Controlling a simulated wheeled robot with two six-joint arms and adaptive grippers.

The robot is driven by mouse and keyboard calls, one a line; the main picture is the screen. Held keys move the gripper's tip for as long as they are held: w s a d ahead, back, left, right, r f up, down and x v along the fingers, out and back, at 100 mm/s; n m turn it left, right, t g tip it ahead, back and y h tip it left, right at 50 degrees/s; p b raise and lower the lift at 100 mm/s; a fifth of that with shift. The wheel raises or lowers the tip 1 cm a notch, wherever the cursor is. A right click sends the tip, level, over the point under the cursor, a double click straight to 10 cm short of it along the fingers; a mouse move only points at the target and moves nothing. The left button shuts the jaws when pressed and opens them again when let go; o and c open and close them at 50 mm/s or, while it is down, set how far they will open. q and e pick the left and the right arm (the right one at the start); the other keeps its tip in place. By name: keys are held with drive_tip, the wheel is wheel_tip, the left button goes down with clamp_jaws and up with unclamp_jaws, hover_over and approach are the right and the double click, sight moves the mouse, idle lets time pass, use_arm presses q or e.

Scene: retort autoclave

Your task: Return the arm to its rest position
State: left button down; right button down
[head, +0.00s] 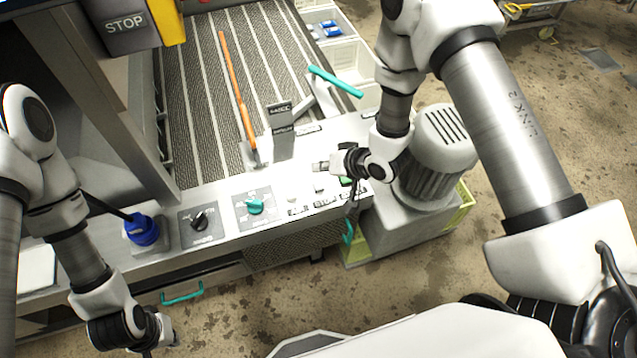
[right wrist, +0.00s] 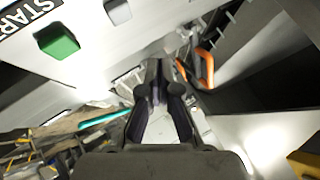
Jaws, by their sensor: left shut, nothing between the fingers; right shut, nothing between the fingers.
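My right arm (head: 500,120) reaches in from the right in the head view, bent down over the right end of the control panel. Its gripper (head: 352,200) points down at the panel's edge, close to the green start button. In the right wrist view the right gripper's two dark fingers (right wrist: 160,75) are together with nothing between them. The green button (right wrist: 57,41) with a START label is at the upper left there, apart from the fingers. My left gripper (head: 164,346) hangs low at the lower left in the head view, shut and empty, in front of the panel.
The control panel (head: 225,233) carries a black knob (head: 200,219), a teal knob (head: 255,207) and a blue knob (head: 142,230). A grey motor (head: 433,160) stands right of the right gripper.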

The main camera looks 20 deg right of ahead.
idle(0.5)
drive_tip(key=shift+g+h, duration=0.6)
drive_tip(key=shift+h, duration=0.1)
drive_tip(key=s+f, duration=0.1)
drive_tip(key=f, duration=0.1)
drive_tip(key=s+d+f+b, duration=0.1)
drive_tip(key=s, duration=0.1)
drive_tip(key=s+d+f+b, duration=0.1)
drive_tip(key=s+f, duration=0.1)
drive_tip(key=shift+f, duration=0.35)
drive_tip(key=s+d+f+g+h+b, duration=0.1)
drive_tip(key=s+d+f+g, duration=0.1)
drive_tip(key=s, duration=0.5)
drive_tip(key=s+d+f+g+h+b, duration=0.1)
drive_tip(key=s+d+f+g+b, duration=0.1)
drive_tip(key=s, duration=0.5)
drive_tip(key=s+d+f+n+g+h+b, duration=0.1)
drive_tip(key=s+d+f+g+h+b, duration=0.1)
drive_tip(key=s+f, duration=0.3)
drive_tip(key=s+d, duration=0.1)
drive_tip(key=s, duration=0.1)
drive_tip(key=shift+s+d+f, duration=0.15)
drive_tip(key=shift+s+f, duration=0.2)
drive_tip(key=shift+w, duration=0.1)
